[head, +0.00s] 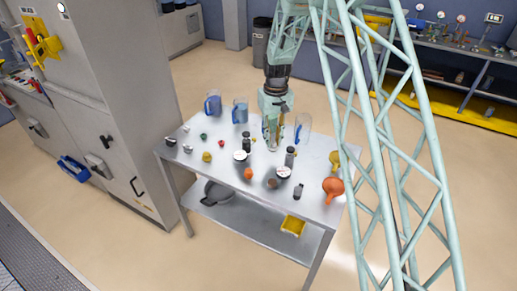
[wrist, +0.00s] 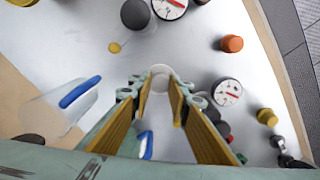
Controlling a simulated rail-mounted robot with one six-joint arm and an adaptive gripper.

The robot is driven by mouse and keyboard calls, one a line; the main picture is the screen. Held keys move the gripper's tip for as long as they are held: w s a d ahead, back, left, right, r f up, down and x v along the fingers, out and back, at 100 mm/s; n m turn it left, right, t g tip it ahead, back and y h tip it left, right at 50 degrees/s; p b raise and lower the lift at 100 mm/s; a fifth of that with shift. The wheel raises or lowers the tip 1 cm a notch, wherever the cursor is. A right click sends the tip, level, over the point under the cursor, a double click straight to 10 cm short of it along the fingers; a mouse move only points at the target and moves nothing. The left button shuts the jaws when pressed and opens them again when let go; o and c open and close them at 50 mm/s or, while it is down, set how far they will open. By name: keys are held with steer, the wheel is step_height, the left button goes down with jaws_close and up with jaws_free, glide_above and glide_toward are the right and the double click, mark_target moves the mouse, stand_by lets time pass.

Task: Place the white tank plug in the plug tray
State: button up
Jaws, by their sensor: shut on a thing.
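My gripper (head: 273,140) is over the middle of the steel table (head: 225,170), pointing down between the jugs and the gauges. In the wrist view the two yellow-faced fingers of my gripper (wrist: 160,88) are close together. A round white piece, which looks like the white tank plug (wrist: 160,70), shows at their tips, partly hidden by them. In the head view the held piece is too small to make out clearly. A small yellow tray (head: 292,225) is on the lower shelf; I cannot tell whether it is the plug tray.
Clear jugs with blue handles (head: 213,104) stand at the back; one jug (wrist: 55,108) shows left in the wrist view. Gauges (wrist: 227,92), dark cylinders (wrist: 138,14), an orange cap (wrist: 232,44) and small coloured caps crowd the table. An orange funnel (head: 333,187) is at the right corner.

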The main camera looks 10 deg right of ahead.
mark_target(273, 148)
steer(key=shift+f, duration=0.1)
steer(key=shift+f, duration=2.4)
steer(key=shift+f, duration=0.15)
steer(key=o, duration=0.7)
steer(key=shift+o, duration=0.2)
steer(key=shift+r, duration=0.2)
steer(key=shift+r, duration=2.7)
steer(key=shift+o, duration=0.7)
